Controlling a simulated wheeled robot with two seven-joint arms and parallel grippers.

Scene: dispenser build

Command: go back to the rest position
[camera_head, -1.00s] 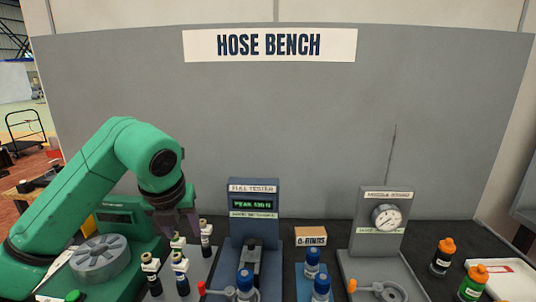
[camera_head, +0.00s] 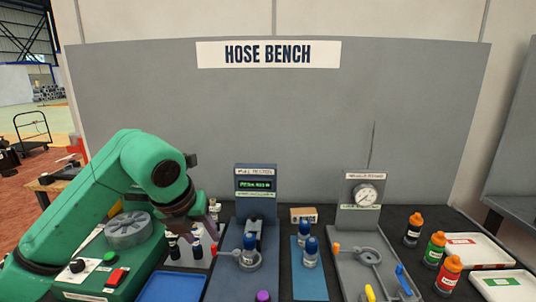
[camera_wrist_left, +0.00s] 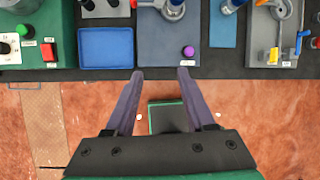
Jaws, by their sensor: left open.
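My right gripper is not in view.
A gauge stand (camera_head: 360,215), several orange-capped bottles (camera_head: 433,250) and white trays (camera_head: 478,248) are at right. A purple knob (camera_wrist_left: 188,51) sits at the front edge.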

